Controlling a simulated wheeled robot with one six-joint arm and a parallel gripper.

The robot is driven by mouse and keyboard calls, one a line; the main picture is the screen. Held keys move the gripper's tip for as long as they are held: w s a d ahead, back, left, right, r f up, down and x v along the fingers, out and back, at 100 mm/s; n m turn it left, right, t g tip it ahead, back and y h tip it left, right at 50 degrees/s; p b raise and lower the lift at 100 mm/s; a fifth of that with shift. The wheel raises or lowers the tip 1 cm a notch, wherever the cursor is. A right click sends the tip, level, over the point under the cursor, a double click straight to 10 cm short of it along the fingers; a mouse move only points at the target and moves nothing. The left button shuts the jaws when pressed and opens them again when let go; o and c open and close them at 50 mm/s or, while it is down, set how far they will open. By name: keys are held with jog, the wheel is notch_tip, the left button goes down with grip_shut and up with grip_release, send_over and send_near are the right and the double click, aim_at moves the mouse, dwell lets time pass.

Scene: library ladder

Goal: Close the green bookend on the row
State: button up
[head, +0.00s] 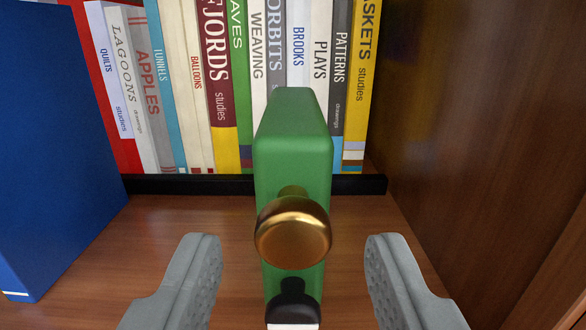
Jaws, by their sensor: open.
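The green bookend (292,150) stands upright in the middle of the head view, in front of the row of books (235,90). A round brass knob (292,233) sticks out from its near face towards me. My gripper (292,262) is open, with one grey finger on each side of the bookend and knob. Neither finger visibly touches them. The row stands upright behind, with several books at the left leaning a little. The bookend hides part of the row, and I cannot tell whether it touches the books.
A large blue block or book (55,150) stands at the left. A black strip (195,185) runs along the foot of the row. A brown wooden side wall (470,130) bounds the right. Bare wooden shelf (160,225) shows on both sides of the bookend.

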aim_at(293, 241)
jog(key=shift+w, duration=1.95)
